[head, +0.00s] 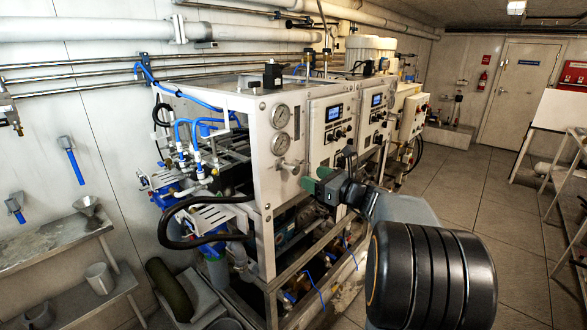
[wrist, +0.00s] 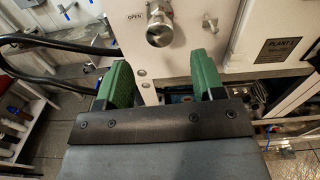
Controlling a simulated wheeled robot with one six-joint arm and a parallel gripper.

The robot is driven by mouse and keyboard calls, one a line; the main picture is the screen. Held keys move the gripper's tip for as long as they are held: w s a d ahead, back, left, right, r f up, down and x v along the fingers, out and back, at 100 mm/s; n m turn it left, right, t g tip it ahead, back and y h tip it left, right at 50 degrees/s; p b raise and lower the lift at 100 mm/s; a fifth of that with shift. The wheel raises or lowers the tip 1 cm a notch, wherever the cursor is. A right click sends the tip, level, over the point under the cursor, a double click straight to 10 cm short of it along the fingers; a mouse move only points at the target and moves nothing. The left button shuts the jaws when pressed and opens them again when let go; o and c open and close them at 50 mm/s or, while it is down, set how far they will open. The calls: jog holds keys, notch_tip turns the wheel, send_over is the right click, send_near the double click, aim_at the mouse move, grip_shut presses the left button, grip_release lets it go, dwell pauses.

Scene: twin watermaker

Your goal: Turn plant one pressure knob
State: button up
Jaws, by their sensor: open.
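The pressure knob (wrist: 159,25) is a round silver metal knob on the white front panel of the plant, beside the word OPEN. In the head view the knob (head: 290,163) sits below two round gauges. My gripper (wrist: 162,72) has two green fingers, open and apart, with nothing between them. In the wrist view the fingertips lie below the knob, one to each side of its line, and do not hold it. In the head view my gripper (head: 314,185) is just right of and below the knob.
A dark label plate reading PLANT 1 (wrist: 281,49) is right of the knob. Two gauges (head: 281,130) and a control panel with a blue screen (head: 334,113) are above. Black hoses (wrist: 48,42) run at left. Open tiled floor (head: 460,190) lies to the right.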

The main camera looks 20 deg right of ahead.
aim_at(297, 170)
jog(key=p+x, duration=0.1)
jog(key=x, duration=0.7)
jog(key=shift+a, duration=0.1)
jog(key=c, duration=0.9)
jog(key=shift+f+n+b, duration=0.2)
jog(key=shift+n+b, duration=0.1)
jog(key=shift+b, duration=0.15)
jog(key=n+b, duration=0.2)
jog(key=b, duration=0.1)
jog(key=shift+f+b, duration=0.2)
jog(key=shift+b, duration=0.2)
jog(key=n+b, duration=0.4)
jog(key=b, duration=0.2)
jog(key=shift+n+b, duration=0.3)
jog(key=n+b, duration=0.4)
jog(key=b, duration=0.1)
jog(key=shift+r, duration=0.15)
jog(key=shift+r+n+b, duration=0.2)
jog(key=shift+n+b, duration=1.65)
jog(key=shift+n, duration=0.05)
jog(key=shift+r, duration=0.1)
